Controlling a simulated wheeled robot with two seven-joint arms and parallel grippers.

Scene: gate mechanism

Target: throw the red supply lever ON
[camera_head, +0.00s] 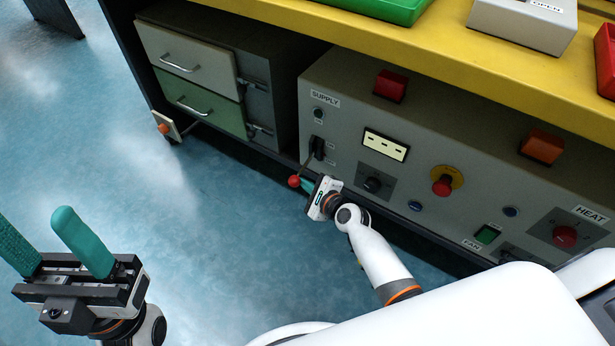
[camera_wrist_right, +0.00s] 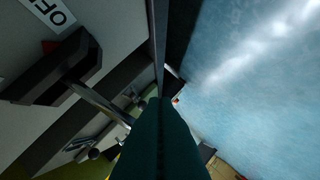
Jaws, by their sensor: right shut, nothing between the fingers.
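The supply lever has a black mount (camera_head: 317,148) on the grey panel, below the SUPPLY label (camera_head: 325,100). Its arm slants out and down to a red ball knob (camera_head: 294,181). My right gripper (camera_head: 307,186) is shut and empty, with its teal fingers right beside the knob; I cannot tell whether they touch. In the right wrist view the shut fingers (camera_wrist_right: 160,140) cover most of the knob area. The black lever mount (camera_wrist_right: 60,65) and its rod (camera_wrist_right: 100,105) show there, near an OFF label (camera_wrist_right: 48,12). My left gripper (camera_head: 55,245) is open and empty, over the floor.
The panel also carries a black dial (camera_head: 372,184), a red mushroom button (camera_head: 442,187), a green FAN switch (camera_head: 487,234) and a red HEAT knob (camera_head: 564,237). Drawers (camera_head: 190,60) stand left of the panel. A yellow worktop (camera_head: 430,45) overhangs it.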

